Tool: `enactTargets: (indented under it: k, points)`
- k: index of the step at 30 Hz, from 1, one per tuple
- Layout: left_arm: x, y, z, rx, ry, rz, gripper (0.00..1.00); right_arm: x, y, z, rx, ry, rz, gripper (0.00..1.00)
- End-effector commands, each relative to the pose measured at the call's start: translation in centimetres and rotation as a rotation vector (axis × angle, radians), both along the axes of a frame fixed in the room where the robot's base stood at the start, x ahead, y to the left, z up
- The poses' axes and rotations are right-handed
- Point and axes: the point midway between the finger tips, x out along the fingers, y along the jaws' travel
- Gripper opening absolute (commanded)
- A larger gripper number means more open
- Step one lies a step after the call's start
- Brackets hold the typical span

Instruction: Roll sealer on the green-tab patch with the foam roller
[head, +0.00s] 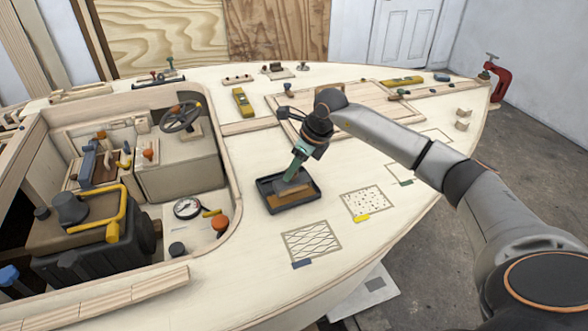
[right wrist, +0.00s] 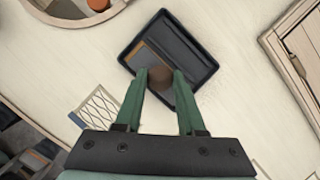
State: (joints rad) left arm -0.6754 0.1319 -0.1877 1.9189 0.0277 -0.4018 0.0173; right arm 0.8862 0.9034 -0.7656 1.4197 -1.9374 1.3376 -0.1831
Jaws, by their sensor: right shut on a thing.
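My right gripper (head: 292,177) points down into the black tray (head: 267,204) on the pale deck. It is shut on the foam roller, whose handle is mostly hidden between the green fingers. The roller's grey head (head: 283,187) is low in the tray, over brownish sealer (head: 296,197); I cannot tell whether it touches. In the right wrist view the fingers (right wrist: 160,78) reach over the tray (right wrist: 205,70), with a blurred brown part (right wrist: 184,90) between them. The green-tab patch (head: 397,171) lies right of the tray, partly covered by my right arm; its green tab (head: 406,182) shows. My left gripper is out of view.
A dotted patch (head: 367,202) with a yellow tab and a cross-hatched patch (head: 312,241) with a blue tab lie nearer on the deck. The cockpit opening with a steering wheel (head: 181,116) is to the left. A raised wooden hatch (head: 375,98) lies behind.

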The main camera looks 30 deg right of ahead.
Motion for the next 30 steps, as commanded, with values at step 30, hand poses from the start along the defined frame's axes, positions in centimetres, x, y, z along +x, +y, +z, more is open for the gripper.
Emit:
enactTargets:
  k: [30]
  points:
    - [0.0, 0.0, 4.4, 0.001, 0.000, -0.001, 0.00, 0.0, 0.0, 6.1, 0.000, -0.002, 0.001, 0.00]
